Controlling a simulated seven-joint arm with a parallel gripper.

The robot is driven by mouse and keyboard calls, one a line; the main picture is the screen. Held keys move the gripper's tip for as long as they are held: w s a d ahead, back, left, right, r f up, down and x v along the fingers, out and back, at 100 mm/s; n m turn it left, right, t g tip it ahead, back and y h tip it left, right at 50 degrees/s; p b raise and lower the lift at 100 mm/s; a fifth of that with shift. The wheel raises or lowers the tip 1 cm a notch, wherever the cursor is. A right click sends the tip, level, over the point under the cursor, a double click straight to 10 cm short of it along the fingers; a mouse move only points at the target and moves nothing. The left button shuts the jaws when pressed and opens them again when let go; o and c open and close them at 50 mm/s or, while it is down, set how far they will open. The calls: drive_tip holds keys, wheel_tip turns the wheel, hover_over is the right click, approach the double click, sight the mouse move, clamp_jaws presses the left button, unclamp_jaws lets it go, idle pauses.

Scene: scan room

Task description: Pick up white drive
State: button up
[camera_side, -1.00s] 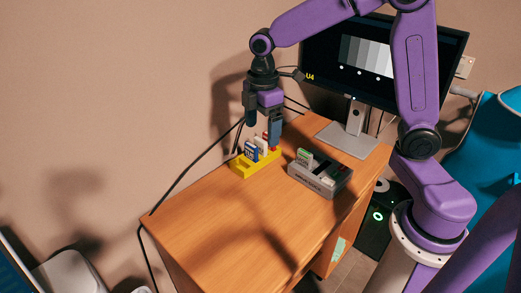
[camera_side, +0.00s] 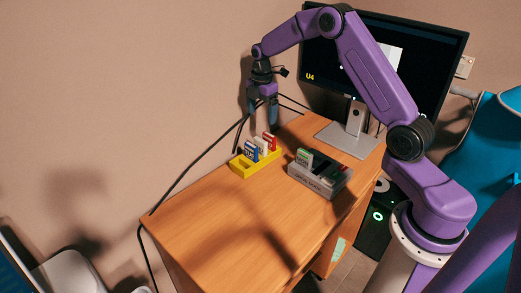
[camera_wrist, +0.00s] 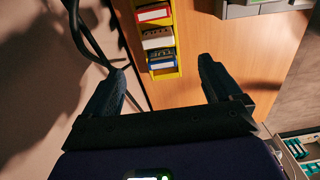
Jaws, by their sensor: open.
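The white drive (camera_side: 261,145) stands upright in the yellow holder (camera_side: 243,168), between a blue drive (camera_side: 251,153) and a red drive (camera_side: 270,141). In the wrist view the white drive (camera_wrist: 157,39) lies beyond my fingers, with the red drive (camera_wrist: 153,14) above it and the blue drive (camera_wrist: 161,60) below it in the picture. My gripper (camera_side: 262,117) is open and empty, raised above the desk near the far end of the holder. In the wrist view the gap between my fingertips (camera_wrist: 162,70) lines up roughly with the row of drives.
A grey dock (camera_side: 318,181) with a green-labelled drive (camera_side: 304,156) stands to the right of the holder. A monitor (camera_side: 440,58) on a stand is at the back right. Black cables (camera_side: 196,162) run along the wall. The front desk top (camera_side: 220,225) is clear.

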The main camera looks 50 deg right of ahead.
sight(260, 139)
wheel_tip(260, 139, down, 8)
drive_tip(key=shift+r, duration=0.25)
drive_tip(key=shift+w+f, duration=0.2)
drive_tip(key=shift+f, duration=2.85)
drive_tip(key=shift+c, duration=0.3)
drive_tip(key=c, duration=1.1)
drive_tip(key=shift+r, duration=0.1)
drive_tip(key=shift+c, duration=0.2)
